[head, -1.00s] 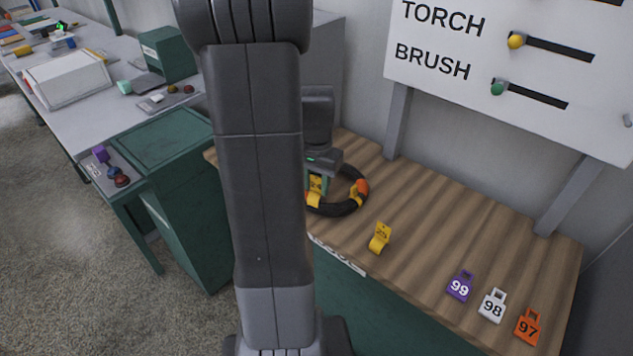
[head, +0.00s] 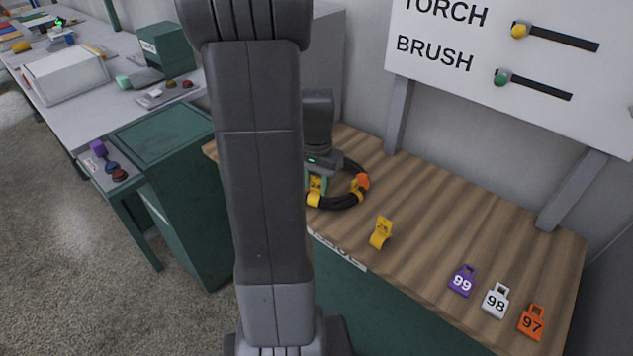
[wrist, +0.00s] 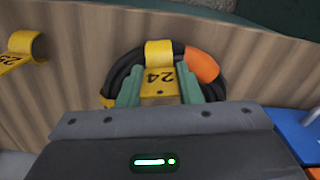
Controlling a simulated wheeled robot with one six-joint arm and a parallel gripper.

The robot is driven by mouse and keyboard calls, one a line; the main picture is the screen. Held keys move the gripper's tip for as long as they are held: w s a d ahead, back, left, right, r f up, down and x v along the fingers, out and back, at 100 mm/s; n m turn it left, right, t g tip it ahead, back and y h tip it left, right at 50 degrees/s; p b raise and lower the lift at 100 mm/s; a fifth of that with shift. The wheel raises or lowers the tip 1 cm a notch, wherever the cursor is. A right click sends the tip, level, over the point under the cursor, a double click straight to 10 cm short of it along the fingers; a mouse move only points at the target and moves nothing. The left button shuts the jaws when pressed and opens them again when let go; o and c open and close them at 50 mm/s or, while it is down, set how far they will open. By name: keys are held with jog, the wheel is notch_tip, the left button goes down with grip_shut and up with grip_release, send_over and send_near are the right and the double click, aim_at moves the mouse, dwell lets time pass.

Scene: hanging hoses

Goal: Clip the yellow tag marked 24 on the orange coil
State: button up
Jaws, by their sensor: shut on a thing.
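My gripper (wrist: 160,90) is shut on the yellow tag marked 24 (wrist: 159,72). In the head view the tag (head: 315,192) shows between the green fingers at the coil's near left side. The coil (wrist: 125,77) is a black hose ring with an orange section (wrist: 201,66), lying on the wooden bench; it also shows in the head view (head: 345,201). The tag's curved end overlaps the coil's rim in the wrist view, just left of the orange section. Whether it grips the hose is hidden. A small yellow patch shows beside the orange section in the head view.
A yellow tag marked 25 (head: 381,232) stands on the wooden bench (head: 430,215), right of the coil. Tags 99 (head: 462,281), 98 (head: 495,301) and 97 (head: 532,322) lie further right. A lettered board (head: 500,60) stands behind. The bench between is clear.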

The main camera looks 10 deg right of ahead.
jog(key=shift+f+b, duration=0.45)
jog(key=shift+f, duration=0.2)
dwell(0.3)
jog(key=o, duration=1.1)
jog(key=shift+c, duration=0.2)
jog(key=shift+r, duration=0.1)
notch_tip(320, 180, up, 14)
jog(key=shift+f, duration=0.2)
